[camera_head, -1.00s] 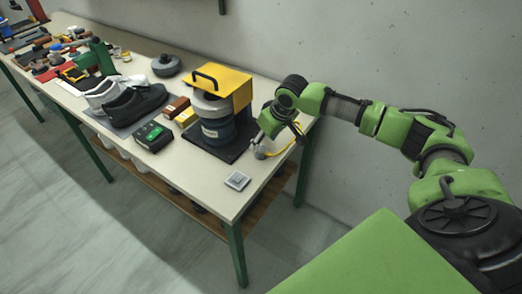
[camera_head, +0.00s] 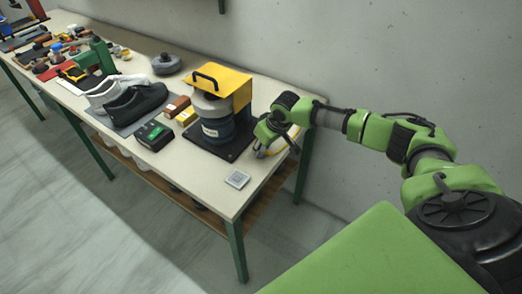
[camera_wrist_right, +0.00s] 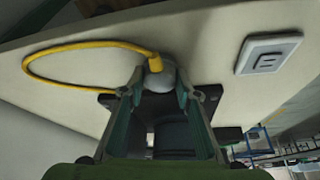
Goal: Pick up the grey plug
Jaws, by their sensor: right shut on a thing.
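The grey plug (camera_wrist_right: 160,76) is a rounded grey piece with a yellow cable (camera_wrist_right: 85,45) coming out of it. In the wrist view it sits between the fingertips of my right gripper (camera_wrist_right: 161,84), which is shut on it. In the head view my right gripper (camera_head: 260,150) is low at the right end of the table, and the plug is mostly hidden by it. I cannot tell whether the plug touches the tabletop. The square grey socket plate (camera_head: 237,179) lies apart from the plug, and it also shows in the wrist view (camera_wrist_right: 268,53). My left gripper is not in view.
A yellow and blue-grey machine (camera_head: 217,126) on a black base stands close to the left of my right gripper. Dark shoes (camera_head: 135,105), a black-green box (camera_head: 154,135) and tools lie farther left on the table (camera_head: 205,170). A wall rises behind.

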